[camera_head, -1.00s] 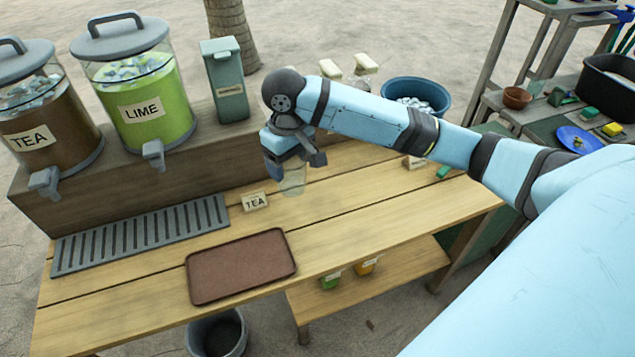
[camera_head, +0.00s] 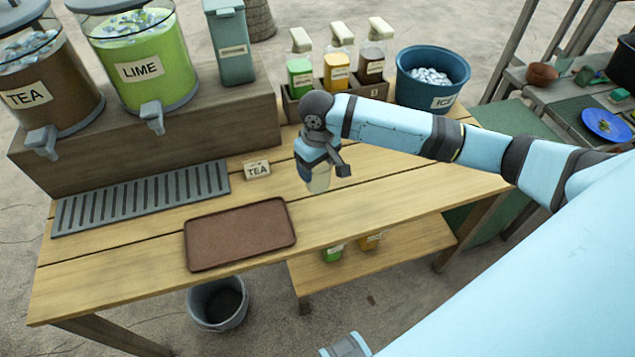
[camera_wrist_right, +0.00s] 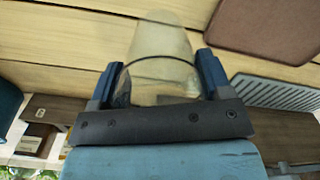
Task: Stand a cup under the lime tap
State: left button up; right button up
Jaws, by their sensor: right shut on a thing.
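My right gripper (camera_head: 322,166) is shut on a clear cup (camera_head: 319,180) above the right half of the table. The cup also shows between the fingers in the right wrist view (camera_wrist_right: 160,60). It looks empty and roughly upright in the head view. The lime dispenser (camera_head: 145,75) is a clear jar of green liquid on the raised shelf at the left. Its grey tap (camera_head: 153,116) points over the slatted drip tray (camera_head: 140,199). The gripper is well to the right of this tap. Part of my left arm may show at the bottom edge, but its gripper does not.
The tea dispenser (camera_head: 45,85) stands left of the lime one. A brown tray (camera_head: 240,234) and a TEA card (camera_head: 257,169) lie between the cup and the drip tray. Several syrup bottles (camera_head: 338,70) and an ice bucket (camera_head: 432,78) stand at the back right.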

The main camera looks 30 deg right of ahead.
aim_at(318, 182)
jog(key=shift+f, duration=3.2)
jog(key=shift+f, duration=0.1)
jog(key=o, duration=0.9)
